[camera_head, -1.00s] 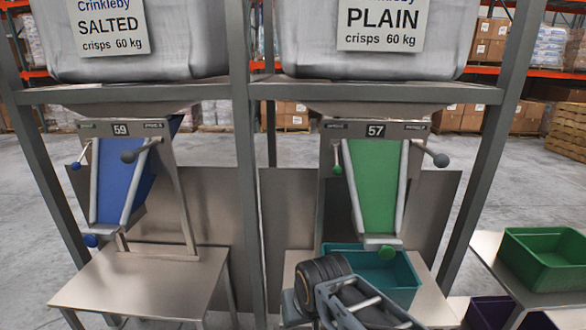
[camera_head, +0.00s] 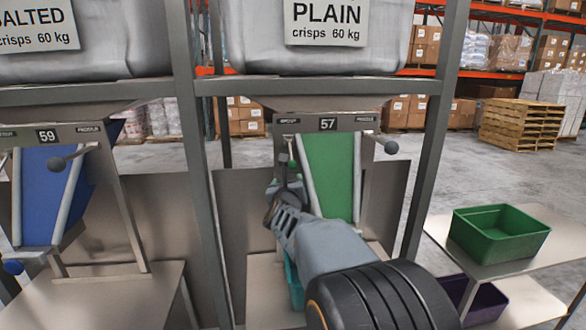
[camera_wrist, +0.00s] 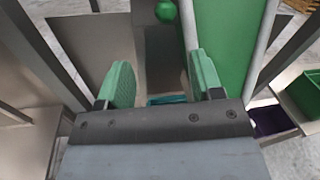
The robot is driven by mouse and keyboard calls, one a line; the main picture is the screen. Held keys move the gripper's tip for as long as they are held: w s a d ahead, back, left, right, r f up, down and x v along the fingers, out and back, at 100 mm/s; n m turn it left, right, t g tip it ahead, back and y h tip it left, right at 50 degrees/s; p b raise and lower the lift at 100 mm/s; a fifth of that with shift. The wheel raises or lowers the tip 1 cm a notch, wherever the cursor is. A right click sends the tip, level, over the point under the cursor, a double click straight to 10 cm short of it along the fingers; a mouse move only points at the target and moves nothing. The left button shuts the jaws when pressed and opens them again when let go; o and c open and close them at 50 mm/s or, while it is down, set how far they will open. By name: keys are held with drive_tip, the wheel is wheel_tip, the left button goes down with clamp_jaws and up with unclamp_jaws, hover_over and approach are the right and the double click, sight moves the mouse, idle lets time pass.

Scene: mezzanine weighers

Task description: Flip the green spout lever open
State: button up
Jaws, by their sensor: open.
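The green spout lever hangs down at the left of the chute marked 57, under its left label. Its green ball knob (camera_head: 291,163) shows just above my gripper (camera_head: 287,182). In the wrist view the ball (camera_wrist: 165,10) is at the top edge, ahead of and between my two green fingers. My gripper (camera_wrist: 163,80) is open, with nothing between its fingertips. The green chute (camera_head: 331,175) is just right of my gripper. My forearm hides the chute's lower end.
A grey-knobbed paddle lever (camera_head: 388,146) sticks out at the chute's right. A teal bin (camera_head: 293,284) below is mostly hidden by my arm. A green bin (camera_head: 499,234) stands on the right table, a purple bin (camera_head: 474,301) below it. Frame posts (camera_head: 207,200) stand either side.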

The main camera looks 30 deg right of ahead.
sight(292, 166)
drive_tip(key=shift+m, duration=0.4)
drive_tip(key=p+x, duration=0.1)
drive_tip(key=x, duration=0.3)
drive_tip(key=p+x, duration=0.1)
drive_tip(key=x, duration=0.3)
drive_tip(key=p+x, duration=0.1)
drive_tip(key=x, duration=0.3)
drive_tip(key=shift+s+d+r+p, duration=0.15)
drive_tip(key=shift+d+r+p, duration=0.1)
drive_tip(key=shift+d+p, duration=0.15)
drive_tip(key=shift+x, duration=0.85)
clamp_jaws()
